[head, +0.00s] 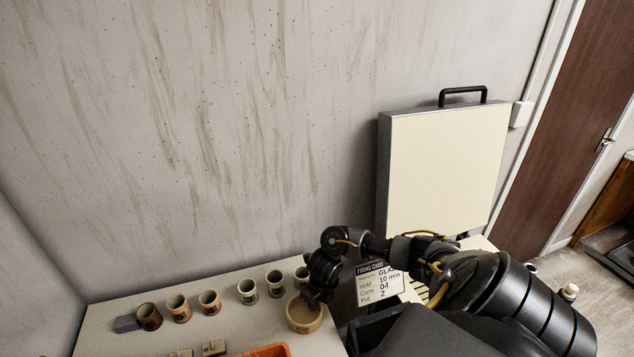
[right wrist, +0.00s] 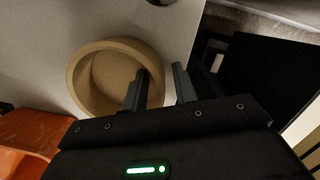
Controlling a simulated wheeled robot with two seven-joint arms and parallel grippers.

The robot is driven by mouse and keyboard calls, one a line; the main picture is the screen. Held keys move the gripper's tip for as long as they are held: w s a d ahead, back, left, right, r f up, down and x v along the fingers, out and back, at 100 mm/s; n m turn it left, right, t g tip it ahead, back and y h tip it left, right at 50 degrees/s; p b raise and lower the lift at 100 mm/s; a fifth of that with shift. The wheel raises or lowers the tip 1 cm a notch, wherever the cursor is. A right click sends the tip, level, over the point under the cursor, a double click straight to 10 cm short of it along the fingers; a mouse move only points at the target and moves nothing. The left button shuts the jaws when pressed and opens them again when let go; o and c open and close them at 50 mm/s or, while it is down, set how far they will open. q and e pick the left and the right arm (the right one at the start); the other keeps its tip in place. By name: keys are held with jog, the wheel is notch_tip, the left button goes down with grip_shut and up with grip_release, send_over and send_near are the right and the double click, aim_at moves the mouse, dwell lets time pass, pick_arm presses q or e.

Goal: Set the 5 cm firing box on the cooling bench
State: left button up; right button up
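A round, open-topped tan box (head: 304,315), which looks like the firing box, stands on the pale bench (head: 230,323) near its right end. It also shows in the right wrist view (right wrist: 84,88) and looks empty. No size mark is readable on it. My right gripper (head: 318,296) is at the box's rim. In the right wrist view its fingers (right wrist: 160,88) are apart, one over the box's inside and the other outside its right wall. Whether they touch the wall cannot be told. My left gripper is not in view. Which surface is the cooling bench is not labelled.
Several small pots (head: 209,302) stand in a row on the bench, with a grey block (head: 126,323) at the left. An orange container (head: 264,350) is in front. A firing card (head: 381,284) stands right of the box. A raised pale lid (head: 444,165) is behind my right arm.

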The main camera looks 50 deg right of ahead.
jog(key=shift+r, duration=0.2)
notch_tip(320, 180, up, 12)
jog(key=s, duration=0.2)
jog(key=shift+p, duration=0.35)
jog(key=shift+w+a+f, duration=0.1)
